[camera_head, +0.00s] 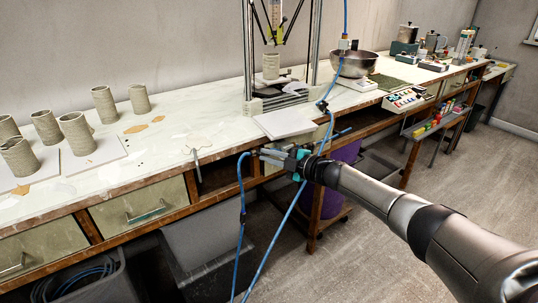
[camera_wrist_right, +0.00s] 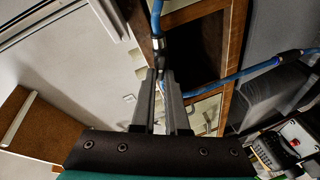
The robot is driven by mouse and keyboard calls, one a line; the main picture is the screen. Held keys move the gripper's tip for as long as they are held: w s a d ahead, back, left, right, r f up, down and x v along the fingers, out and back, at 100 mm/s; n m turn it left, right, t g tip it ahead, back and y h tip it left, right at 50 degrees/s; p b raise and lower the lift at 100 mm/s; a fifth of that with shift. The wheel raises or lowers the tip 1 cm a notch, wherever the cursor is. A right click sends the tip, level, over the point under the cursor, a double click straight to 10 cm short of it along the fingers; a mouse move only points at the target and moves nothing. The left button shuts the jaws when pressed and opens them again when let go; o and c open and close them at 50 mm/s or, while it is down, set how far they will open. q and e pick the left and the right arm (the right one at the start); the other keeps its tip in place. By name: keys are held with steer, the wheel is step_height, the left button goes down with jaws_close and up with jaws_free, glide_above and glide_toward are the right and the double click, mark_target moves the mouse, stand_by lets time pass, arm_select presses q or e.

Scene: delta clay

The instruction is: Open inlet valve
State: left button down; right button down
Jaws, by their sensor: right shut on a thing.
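My right gripper (camera_head: 268,155) reaches in from the right and is at the bench's front edge, beside the blue hose (camera_head: 241,175). In the right wrist view its two fingers (camera_wrist_right: 160,75) are close together, with their tips at a dark fitting (camera_wrist_right: 159,46) on the blue hose. The fingers are shut on a small part there, which I take to be the inlet valve; the fingers hide most of it, and its handle position cannot be told. A second blue hose stretch (camera_wrist_right: 250,70) runs in from the right. My left gripper is not in view.
The long bench (camera_head: 170,155) holds several grey clay cylinders (camera_head: 78,133) on the left. A framed clay printer (camera_head: 271,66), metal bowl (camera_head: 355,64) and control box (camera_head: 404,99) stand farther right. A purple container (camera_head: 345,153) sits below. Floor at right is clear.

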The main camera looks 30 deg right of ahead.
steer(key=shift+n, duration=0.7)
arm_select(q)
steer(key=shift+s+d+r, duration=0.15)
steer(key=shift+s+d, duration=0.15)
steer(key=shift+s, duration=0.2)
arm_select(e)
steer(key=shift+n+g, duration=0.3)
steer(key=shift+n, duration=0.2)
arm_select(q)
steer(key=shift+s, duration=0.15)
arm_select(e)
steer(key=shift+f, duration=0.1)
steer(key=c, duration=0.9)
jaws_free()
arm_select(q)
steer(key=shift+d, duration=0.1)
steer(key=shift+p, duration=0.3)
arm_select(e)
steer(key=shift+s, duration=0.1)
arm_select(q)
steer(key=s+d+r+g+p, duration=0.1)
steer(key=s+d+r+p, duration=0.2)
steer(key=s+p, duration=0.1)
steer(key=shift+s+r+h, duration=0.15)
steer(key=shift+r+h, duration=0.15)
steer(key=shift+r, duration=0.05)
arm_select(e)
steer(key=v, duration=1.5)
steer(key=shift+d, duration=0.15)
